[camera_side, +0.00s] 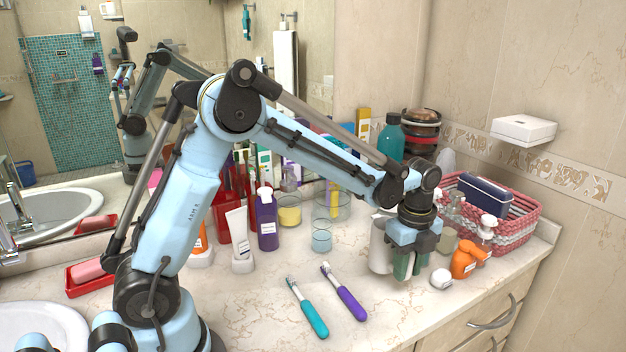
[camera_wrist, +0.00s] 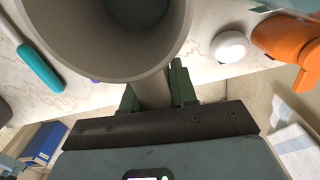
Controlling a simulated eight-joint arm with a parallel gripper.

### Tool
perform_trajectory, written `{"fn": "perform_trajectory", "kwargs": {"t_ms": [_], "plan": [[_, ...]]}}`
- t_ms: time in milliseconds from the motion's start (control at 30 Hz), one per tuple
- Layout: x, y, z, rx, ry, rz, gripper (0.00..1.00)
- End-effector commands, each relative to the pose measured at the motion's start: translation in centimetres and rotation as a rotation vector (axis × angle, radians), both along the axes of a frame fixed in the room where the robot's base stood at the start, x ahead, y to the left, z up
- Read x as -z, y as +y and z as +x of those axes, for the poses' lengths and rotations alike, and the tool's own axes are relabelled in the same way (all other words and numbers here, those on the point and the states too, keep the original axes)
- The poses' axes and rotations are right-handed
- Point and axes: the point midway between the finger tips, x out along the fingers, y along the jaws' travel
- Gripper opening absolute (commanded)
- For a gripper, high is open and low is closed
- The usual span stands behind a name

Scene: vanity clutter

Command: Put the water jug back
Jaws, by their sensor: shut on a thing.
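My gripper (camera_side: 404,268) points down over the right part of the counter, its fingers shut. In the wrist view my gripper (camera_wrist: 156,92) has its green fingers on either side of the handle of a pale grey-white jug (camera_wrist: 115,66). The jug's wide round mouth faces the wrist camera, with a grey-green inside; I cannot tell whether it holds water. In the side view the jug (camera_side: 380,248) shows as a pale cylinder just left of the fingers, partly hidden by them. It looks upright. I cannot tell whether its base touches the counter.
A teal toothbrush (camera_side: 308,308) and a purple toothbrush (camera_side: 345,293) lie in front. A white round item (camera_side: 441,279) and an orange bottle (camera_side: 465,260) stand close on the right. A pink basket (camera_side: 510,232) is behind them. A small glass (camera_side: 321,241) stands left. The front-middle counter is mostly clear.

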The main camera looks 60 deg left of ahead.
Motion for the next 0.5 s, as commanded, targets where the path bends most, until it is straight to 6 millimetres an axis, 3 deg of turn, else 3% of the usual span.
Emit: {"fn": "perform_trajectory", "kwargs": {"t_ms": [200,500], "plan": [[2.3,0.0,0.0,0.0,0.0,0.0,0.0],[2.5,0.0,0.0,0.0,0.0,0.0,0.0]]}}
